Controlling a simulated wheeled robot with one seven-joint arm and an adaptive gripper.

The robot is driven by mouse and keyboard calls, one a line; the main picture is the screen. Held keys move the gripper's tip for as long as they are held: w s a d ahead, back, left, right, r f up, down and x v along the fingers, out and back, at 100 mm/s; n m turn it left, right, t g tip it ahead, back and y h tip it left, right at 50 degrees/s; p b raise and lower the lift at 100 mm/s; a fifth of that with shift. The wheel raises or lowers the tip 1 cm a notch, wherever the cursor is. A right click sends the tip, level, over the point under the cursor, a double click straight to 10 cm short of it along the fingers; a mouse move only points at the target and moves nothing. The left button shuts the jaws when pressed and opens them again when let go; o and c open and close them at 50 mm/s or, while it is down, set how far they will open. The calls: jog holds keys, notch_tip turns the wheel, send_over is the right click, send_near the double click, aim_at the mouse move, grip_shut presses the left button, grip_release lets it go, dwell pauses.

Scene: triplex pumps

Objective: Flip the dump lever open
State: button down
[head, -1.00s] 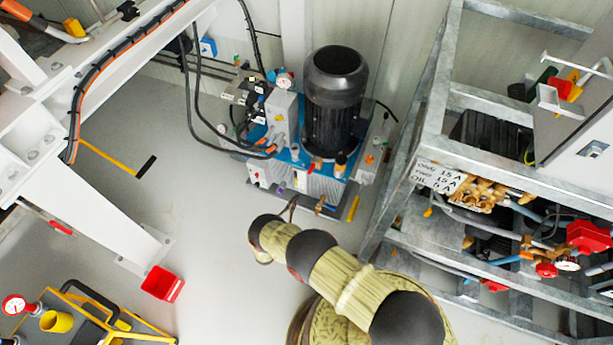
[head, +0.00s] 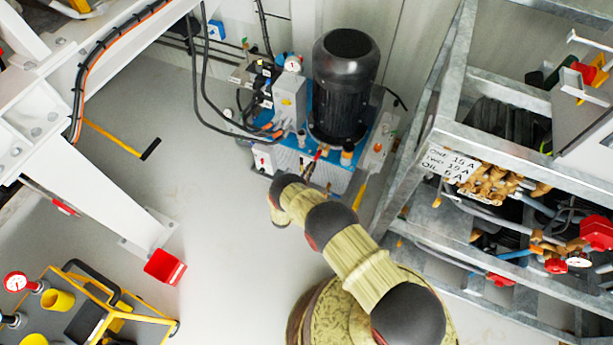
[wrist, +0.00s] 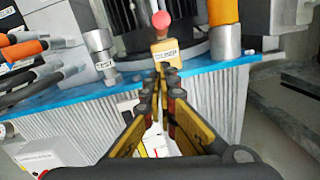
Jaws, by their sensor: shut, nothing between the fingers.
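The dump lever shows in the wrist view as a red ball knob (wrist: 161,19) above a small brass-coloured block (wrist: 166,48) with a small label I cannot read for certain. It stands at the front edge of the blue-topped pump unit. My gripper (wrist: 160,76) is shut and empty, its fingertips just below and in front of the block. I cannot tell whether they touch it. In the head view my arm reaches up to the unit's front, where a small red part (head: 318,155) shows above the gripper. The lever's lower part is hard to make out.
A tall black motor (head: 345,85) stands behind the lever. In the wrist view a fitting marked TEST (wrist: 101,50) is at left and an orange-topped fitting (wrist: 225,40) at right. A steel rack (head: 440,135) is close on the right. Open floor (head: 220,230) lies to the left.

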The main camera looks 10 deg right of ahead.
aim_at(320, 152)
jog(key=shift+d+r, duration=0.2)
jog(key=shift+r, duration=0.5)
jog(key=shift+d+r, duration=0.15)
jog(key=shift+r, duration=0.5)
jog(key=shift+r, duration=0.1)
jog(key=shift+r+g+p, duration=0.3)
jog(key=shift+p, duration=0.4)
